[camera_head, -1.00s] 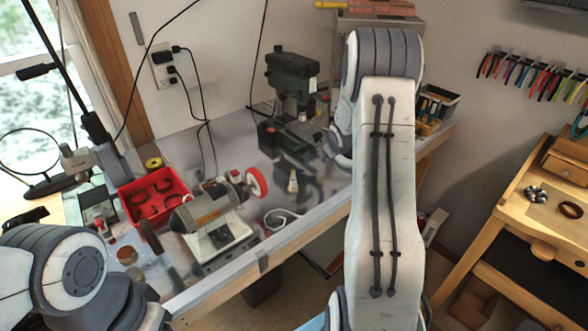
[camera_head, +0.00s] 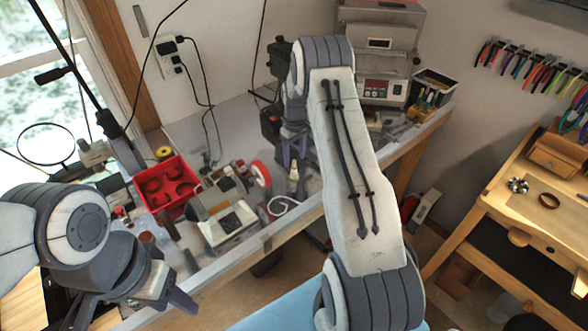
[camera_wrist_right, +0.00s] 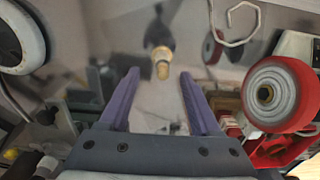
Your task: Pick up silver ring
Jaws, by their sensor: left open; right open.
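I cannot make out a silver ring with certainty. A cluster of small shiny silver pieces (camera_head: 518,185) lies on the wooden desk at the right in the head view, too small to separate. My right gripper (camera_head: 292,150) is open and empty over the metal workbench, its purple fingers pointing down. In the right wrist view, my right gripper (camera_wrist_right: 160,78) has its fingers apart, with a small tan-tipped object (camera_wrist_right: 162,60) showing between and beyond them. That object (camera_head: 293,172) stands on the bench below the fingers. My left gripper (camera_head: 130,308) is open and empty at the lower left.
A red tray (camera_head: 168,187) holds dark curved pieces. A brown ring-shaped item (camera_head: 549,200) lies on the wooden desk. A grey machine (camera_head: 383,55) stands at the back.

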